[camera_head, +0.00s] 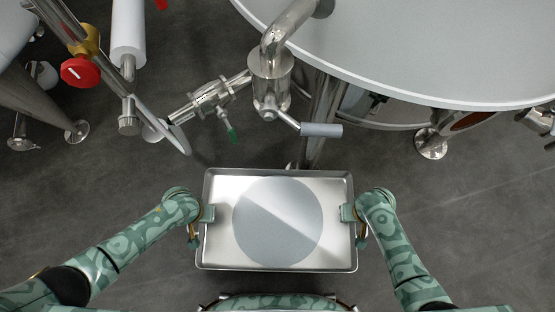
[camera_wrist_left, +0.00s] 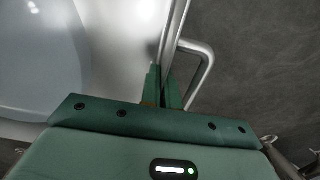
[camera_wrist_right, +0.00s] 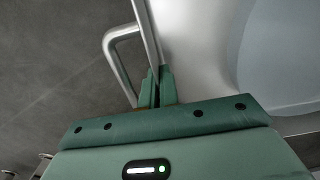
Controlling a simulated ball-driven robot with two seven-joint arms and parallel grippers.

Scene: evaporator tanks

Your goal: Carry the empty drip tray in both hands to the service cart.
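The drip tray (camera_head: 278,259) is a shallow rectangular metal tray, held in front of me in the head view. A grey round shape shows on its floor, and nothing lies in it. My left gripper (camera_head: 208,213) is at the tray's left edge; in the left wrist view its fingers (camera_wrist_left: 163,88) are closed on the rim, beside a side handle (camera_wrist_left: 203,62). My right gripper (camera_head: 347,213) is at the right edge; in the right wrist view its fingers (camera_wrist_right: 157,86) are closed on the rim beside the other handle (camera_wrist_right: 113,50). No service cart shows in these views.
A large round tank (camera_head: 430,50) on metal legs fills the upper right. A pipe with a valve (camera_head: 270,85) hangs just beyond the tray. Pipes with a red knob (camera_head: 80,71) stand at upper left. Dark floor (camera_head: 480,210) is clear to the right.

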